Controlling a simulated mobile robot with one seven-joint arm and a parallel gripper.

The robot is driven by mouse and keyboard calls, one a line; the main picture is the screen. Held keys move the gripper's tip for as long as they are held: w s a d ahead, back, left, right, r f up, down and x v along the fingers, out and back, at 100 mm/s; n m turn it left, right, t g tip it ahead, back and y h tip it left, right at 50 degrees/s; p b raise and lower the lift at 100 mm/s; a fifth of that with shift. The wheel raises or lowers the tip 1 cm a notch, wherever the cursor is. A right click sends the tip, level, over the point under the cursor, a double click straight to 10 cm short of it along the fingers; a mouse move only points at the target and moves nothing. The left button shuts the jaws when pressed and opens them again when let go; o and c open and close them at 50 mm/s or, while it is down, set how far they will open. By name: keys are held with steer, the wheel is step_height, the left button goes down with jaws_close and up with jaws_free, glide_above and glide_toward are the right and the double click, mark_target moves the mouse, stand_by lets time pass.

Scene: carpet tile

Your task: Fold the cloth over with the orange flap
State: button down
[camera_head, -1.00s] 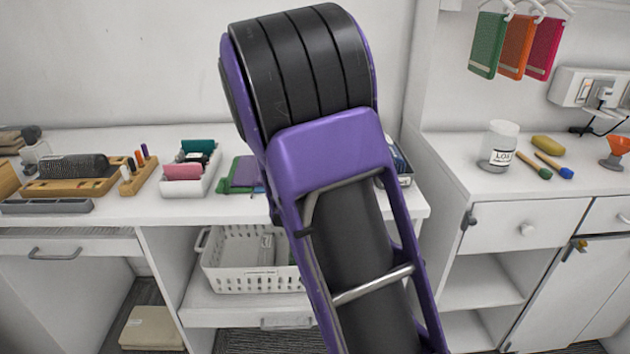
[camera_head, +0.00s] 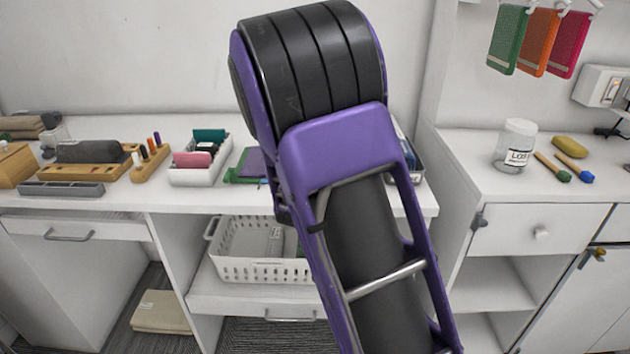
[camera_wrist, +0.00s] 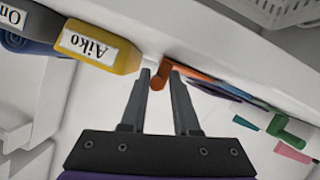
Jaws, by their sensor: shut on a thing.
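The cloth, purple over green (camera_head: 248,168), lies on the white counter in the head view, partly hidden behind my arm. In the wrist view a purple part (camera_wrist: 220,92) shows at a steep angle beside my right finger. The orange flap (camera_wrist: 160,78) shows between the fingertips of my gripper (camera_wrist: 159,73), which is shut on it. An orange strip continues to the right behind the finger. The head view does not show my gripper or the flap, as my arm blocks them. How far the cloth is folded cannot be told.
A white tray (camera_head: 214,177) with teal and pink items stands left of the cloth. A white basket (camera_head: 232,262) stands on the shelf below. A labelled jar (camera_head: 517,147) stands on the right cabinet.

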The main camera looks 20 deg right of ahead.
steer(key=shift+s+d, duration=0.1)
steer(key=shift+d, duration=0.45)
steer(key=c, duration=0.8)
jaws_free()
steer(key=shift+a, duration=0.1)
steer(key=shift+s+a+r, duration=0.2)
steer(key=shift+s+a, duration=0.05)
steer(key=shift+s, duration=0.05)
steer(key=p+v, duration=0.2)
steer(key=v, duration=1.4)
steer(key=shift+s+a, duration=0.2)
steer(key=shift+r, duration=0.1)
